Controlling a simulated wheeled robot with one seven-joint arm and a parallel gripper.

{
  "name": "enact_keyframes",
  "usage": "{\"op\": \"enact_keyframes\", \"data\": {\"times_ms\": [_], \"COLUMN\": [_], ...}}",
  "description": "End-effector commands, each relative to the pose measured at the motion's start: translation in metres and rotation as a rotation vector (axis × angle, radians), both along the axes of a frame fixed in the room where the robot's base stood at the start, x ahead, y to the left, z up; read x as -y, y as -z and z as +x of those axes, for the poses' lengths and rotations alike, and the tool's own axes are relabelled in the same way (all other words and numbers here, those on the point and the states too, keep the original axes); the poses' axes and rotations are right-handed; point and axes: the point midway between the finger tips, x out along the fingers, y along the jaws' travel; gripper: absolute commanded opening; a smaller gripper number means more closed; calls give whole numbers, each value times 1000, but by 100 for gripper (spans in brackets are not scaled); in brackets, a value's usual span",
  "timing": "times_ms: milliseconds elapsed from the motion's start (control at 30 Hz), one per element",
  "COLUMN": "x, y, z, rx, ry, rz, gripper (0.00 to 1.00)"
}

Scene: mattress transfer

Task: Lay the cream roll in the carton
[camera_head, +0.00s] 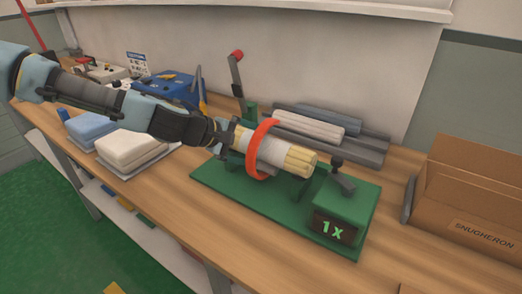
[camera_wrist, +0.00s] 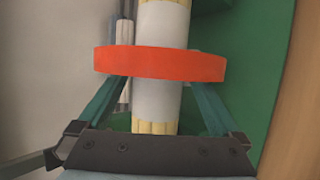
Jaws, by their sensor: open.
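The cream roll (camera_head: 300,158) lies on a green fixture (camera_head: 215,183) on the workbench, with a white wrap around its middle. In the wrist view the roll (camera_wrist: 160,65) runs away from me between my fingers. An orange-red ring (camera_head: 262,148) stands around or just over the roll; it crosses the wrist view (camera_wrist: 160,63). My gripper (camera_head: 228,137) is at the roll's left end, open, with its two fingers (camera_wrist: 160,95) on either side of the roll. Whether they touch it is hidden. The open brown carton (camera_head: 463,228) stands at the right, marked SNUGHERON.
A green block (camera_head: 345,212) with a "1x" display and black knob sits at the fixture's right end. A red-knobbed lever (camera_head: 237,80) stands behind. Grey and white rolls (camera_head: 310,125) lie at the back. Folded white (camera_head: 130,146) and blue (camera_head: 90,127) stacks lie left.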

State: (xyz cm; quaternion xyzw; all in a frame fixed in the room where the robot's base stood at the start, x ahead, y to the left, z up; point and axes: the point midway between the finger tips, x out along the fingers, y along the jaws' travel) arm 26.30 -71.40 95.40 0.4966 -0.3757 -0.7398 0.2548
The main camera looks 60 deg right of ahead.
Motion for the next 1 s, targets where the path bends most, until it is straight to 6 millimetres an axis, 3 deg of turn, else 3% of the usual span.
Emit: {"op": "enact_keyframes", "data": {"times_ms": [400,733,867,967,1000], "x": [-53,-59,-67,-94,-112], "y": [-37,-42,-33,-7,7], "z": [26,28,33,51,64], "rx": [1,-1,28,113,161], "ry": [0,1,7,25,34], "rz": [0,0,24,96,141], "gripper": [100,100,100,100,100]}}
